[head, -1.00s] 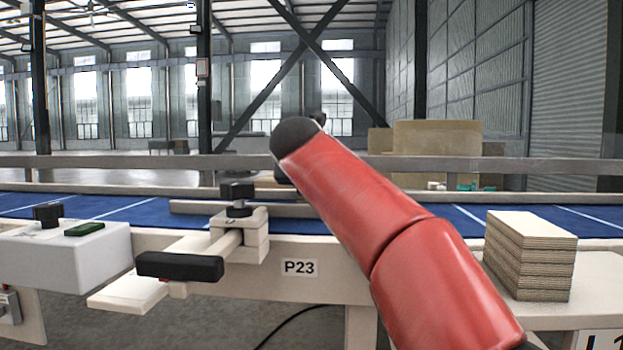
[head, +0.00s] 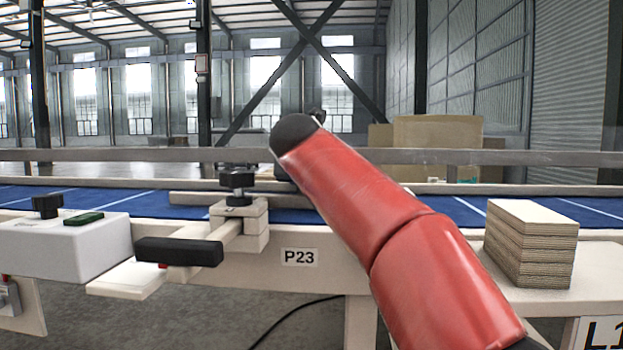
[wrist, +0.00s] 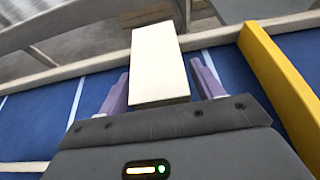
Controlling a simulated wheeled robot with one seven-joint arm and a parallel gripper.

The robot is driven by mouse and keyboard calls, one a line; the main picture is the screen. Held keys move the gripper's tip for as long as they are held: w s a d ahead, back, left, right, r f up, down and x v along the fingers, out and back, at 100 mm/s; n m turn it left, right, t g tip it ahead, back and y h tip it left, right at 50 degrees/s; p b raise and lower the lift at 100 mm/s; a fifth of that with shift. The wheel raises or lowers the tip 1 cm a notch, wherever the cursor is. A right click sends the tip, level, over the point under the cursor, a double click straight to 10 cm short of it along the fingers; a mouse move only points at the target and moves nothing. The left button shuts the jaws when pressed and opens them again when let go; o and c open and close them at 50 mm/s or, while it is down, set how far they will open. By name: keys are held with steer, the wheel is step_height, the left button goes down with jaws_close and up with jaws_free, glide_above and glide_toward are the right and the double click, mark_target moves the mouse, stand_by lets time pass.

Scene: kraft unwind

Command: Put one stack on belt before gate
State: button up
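In the wrist view my gripper (wrist: 160,92) has its two purple fingers along the sides of a pale, flat-topped stack (wrist: 160,62), which sits between them. The blue belt (wrist: 80,95) with white cross lines lies behind and below; whether the stack touches it cannot be told. A yellow bar (wrist: 280,80), possibly the gate, runs at the right of the wrist view. In the head view my red arm reaches over the belt (head: 120,200) and hides most of the gripper and its stack. Another layered stack (head: 530,245) stands upright at right.
A side table (head: 597,280) bears the right stack. A clamp with a black handle (head: 180,251) and a white box with a green button (head: 62,246) stand at the belt's near edge. A rail (head: 100,155) runs along the far side.

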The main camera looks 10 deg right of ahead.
steer(key=shift+o, duration=0.8)
